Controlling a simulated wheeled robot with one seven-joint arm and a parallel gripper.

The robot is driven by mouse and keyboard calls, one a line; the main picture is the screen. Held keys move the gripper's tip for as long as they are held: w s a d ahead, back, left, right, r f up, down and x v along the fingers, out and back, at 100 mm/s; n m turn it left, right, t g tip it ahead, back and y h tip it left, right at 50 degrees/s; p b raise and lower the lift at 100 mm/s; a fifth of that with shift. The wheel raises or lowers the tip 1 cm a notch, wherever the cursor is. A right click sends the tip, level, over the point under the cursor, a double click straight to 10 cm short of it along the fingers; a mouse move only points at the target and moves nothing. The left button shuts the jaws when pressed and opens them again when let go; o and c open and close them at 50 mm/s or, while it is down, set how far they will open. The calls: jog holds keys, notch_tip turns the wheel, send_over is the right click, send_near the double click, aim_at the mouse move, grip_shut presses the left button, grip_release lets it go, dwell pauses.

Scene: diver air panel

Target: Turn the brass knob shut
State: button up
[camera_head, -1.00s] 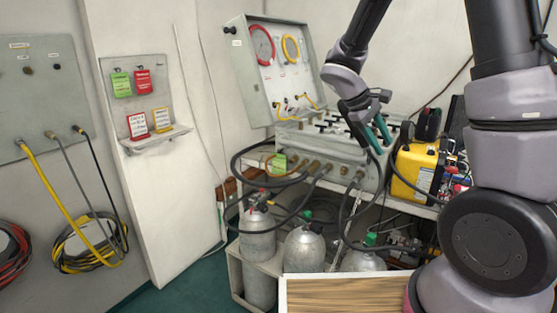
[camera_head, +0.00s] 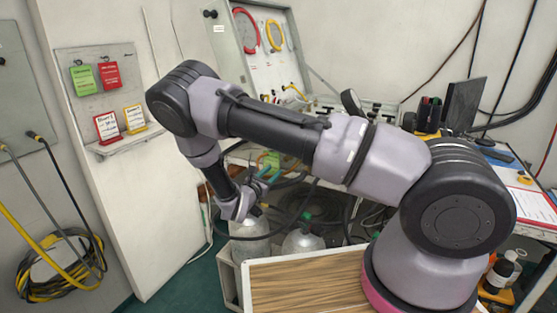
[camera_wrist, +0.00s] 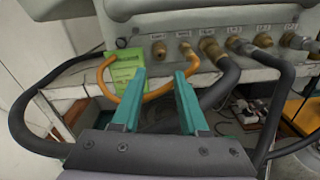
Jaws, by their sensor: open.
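My gripper (camera_wrist: 158,76) is open and empty in the wrist view, its two teal fingers apart and pointing at the front of the grey air panel (camera_wrist: 200,22). A row of brass fittings runs along the panel's lower front. The leftmost brass fitting (camera_wrist: 158,49) lies just beyond the gap between the fingertips, with no visible contact. A small brass fitting (camera_wrist: 187,53) is to its right, and a larger one (camera_wrist: 211,49) joins a thick dark hose. I cannot tell for certain which is the brass knob. In the head view my arm hides most of this panel.
An orange hose (camera_wrist: 102,76) loops around the fingers' area, in front of a green tag (camera_wrist: 124,70). A thick black hose (camera_wrist: 20,122) curves at left. Grey cylinders (camera_head: 250,240) stand below the bench. A wooden-topped surface (camera_head: 300,283) is in front.

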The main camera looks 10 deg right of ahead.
jog(key=x, duration=1)
jog(key=shift+w+d, duration=0.15)
jog(key=shift+w, duration=0.15)
grip_shut()
